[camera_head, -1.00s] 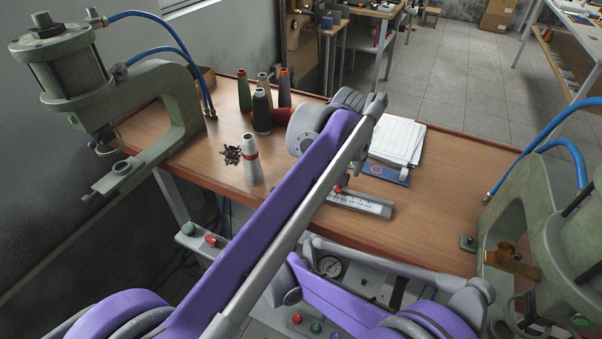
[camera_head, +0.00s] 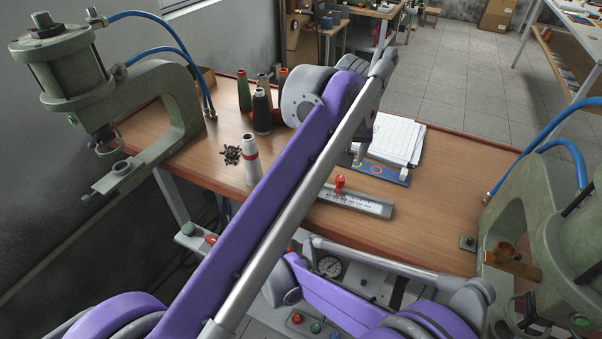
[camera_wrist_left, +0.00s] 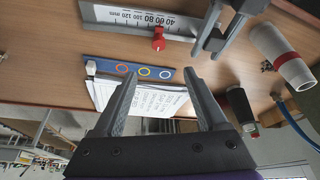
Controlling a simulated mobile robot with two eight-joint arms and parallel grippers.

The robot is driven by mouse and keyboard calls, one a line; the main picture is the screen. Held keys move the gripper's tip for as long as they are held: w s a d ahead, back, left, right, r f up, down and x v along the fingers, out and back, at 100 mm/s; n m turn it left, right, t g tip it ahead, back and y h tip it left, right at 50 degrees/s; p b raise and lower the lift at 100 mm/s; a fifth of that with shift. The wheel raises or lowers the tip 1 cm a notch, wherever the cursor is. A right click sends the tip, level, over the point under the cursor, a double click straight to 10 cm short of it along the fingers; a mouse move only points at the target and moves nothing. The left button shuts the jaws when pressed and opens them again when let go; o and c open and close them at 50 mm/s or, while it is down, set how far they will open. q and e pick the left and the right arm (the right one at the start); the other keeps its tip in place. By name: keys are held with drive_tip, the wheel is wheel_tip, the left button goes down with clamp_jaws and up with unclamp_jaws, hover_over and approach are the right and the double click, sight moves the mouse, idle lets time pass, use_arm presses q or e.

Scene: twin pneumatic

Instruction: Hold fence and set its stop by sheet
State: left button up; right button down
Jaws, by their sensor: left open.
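The fence is a pale grey bar with a millimetre scale (camera_head: 360,204), lying on the bench's front part. Its red stop knob (camera_head: 339,184) stands upright on it; in the wrist view the knob (camera_wrist_left: 158,40) is near the 60–80 marks. A blue strip with coloured rings (camera_head: 382,173) lies just behind, against white printed sheets (camera_head: 398,138). My left gripper (camera_wrist_left: 160,74) is open and empty, above the strip and sheets, apart from the knob. A grey two-pronged part, apparently my right gripper (camera_wrist_left: 219,42), is at the fence's end; its grip is unclear. My left arm hides that end in the head view.
Green presses stand at the left (camera_head: 165,90) and right (camera_head: 545,215). Thread cones (camera_head: 262,110), a grey cone (camera_head: 250,160) and dark screws (camera_head: 230,154) lie left of my arm. A control panel with a gauge (camera_head: 330,266) is below the bench's front edge.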

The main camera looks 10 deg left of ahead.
use_arm(q)
drive_tip(key=v, duration=0.8)
drive_tip(key=shift+r, duration=0.25)
drive_tip(key=shift+s, duration=0.1)
use_arm(e)
drive_tip(key=shift+c, duration=1.8)
unclamp_jaws()
drive_tip(key=shift+s, duration=0.1)
drive_tip(key=v, duration=1.2)
use_arm(q)
drive_tip(key=shift+s+f, duration=0.1)
